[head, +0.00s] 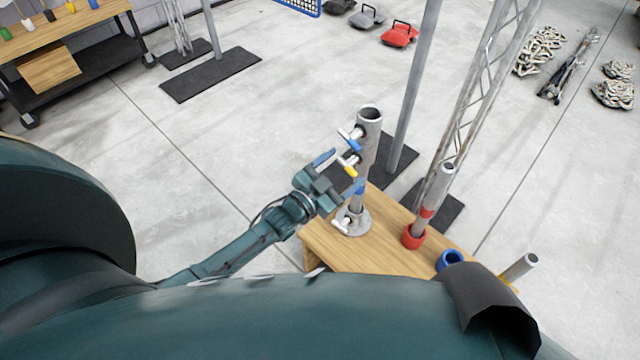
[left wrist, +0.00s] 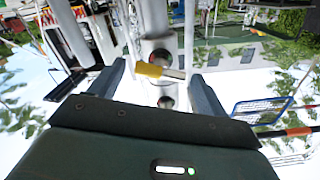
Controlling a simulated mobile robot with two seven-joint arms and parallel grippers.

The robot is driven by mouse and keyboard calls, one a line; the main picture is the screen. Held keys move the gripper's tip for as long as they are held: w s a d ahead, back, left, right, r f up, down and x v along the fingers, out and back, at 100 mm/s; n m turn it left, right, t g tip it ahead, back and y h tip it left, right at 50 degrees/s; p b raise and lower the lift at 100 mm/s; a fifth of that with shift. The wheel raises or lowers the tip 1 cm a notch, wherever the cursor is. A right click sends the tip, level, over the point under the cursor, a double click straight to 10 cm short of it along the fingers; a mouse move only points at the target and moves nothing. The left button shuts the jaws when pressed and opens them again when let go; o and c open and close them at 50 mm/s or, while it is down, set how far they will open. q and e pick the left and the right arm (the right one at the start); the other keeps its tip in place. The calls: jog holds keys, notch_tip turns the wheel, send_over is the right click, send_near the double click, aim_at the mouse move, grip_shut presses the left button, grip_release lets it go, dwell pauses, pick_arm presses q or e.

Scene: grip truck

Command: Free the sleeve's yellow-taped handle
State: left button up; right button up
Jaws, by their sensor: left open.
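The grey metal sleeve (head: 369,122) stands upright on a round-footed post on the wooden table. Its yellow-taped handle (head: 351,171) sticks out to the left, below a blue-taped handle (head: 354,145). My left gripper (head: 339,173) is open beside the sleeve at the height of the yellow-taped handle. In the left wrist view the yellow-taped handle (left wrist: 150,70) lies across the gap between the spread fingers (left wrist: 158,85); contact with them cannot be told. The sleeve (left wrist: 157,45) stands beyond it. My right gripper is not seen.
The wooden table (head: 390,250) also holds a post in a red collar (head: 413,237) and a blue ring (head: 451,259). A grey pole (head: 412,90) and a lattice truss (head: 470,90) rise behind. Open concrete floor lies to the left.

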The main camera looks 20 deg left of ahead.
pick_arm(q)
jog(key=p+v, duration=0.1)
jog(key=v, duration=1)
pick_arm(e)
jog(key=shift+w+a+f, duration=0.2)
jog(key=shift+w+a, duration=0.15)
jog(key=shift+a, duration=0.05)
pick_arm(q)
jog(key=shift+r, duration=0.1)
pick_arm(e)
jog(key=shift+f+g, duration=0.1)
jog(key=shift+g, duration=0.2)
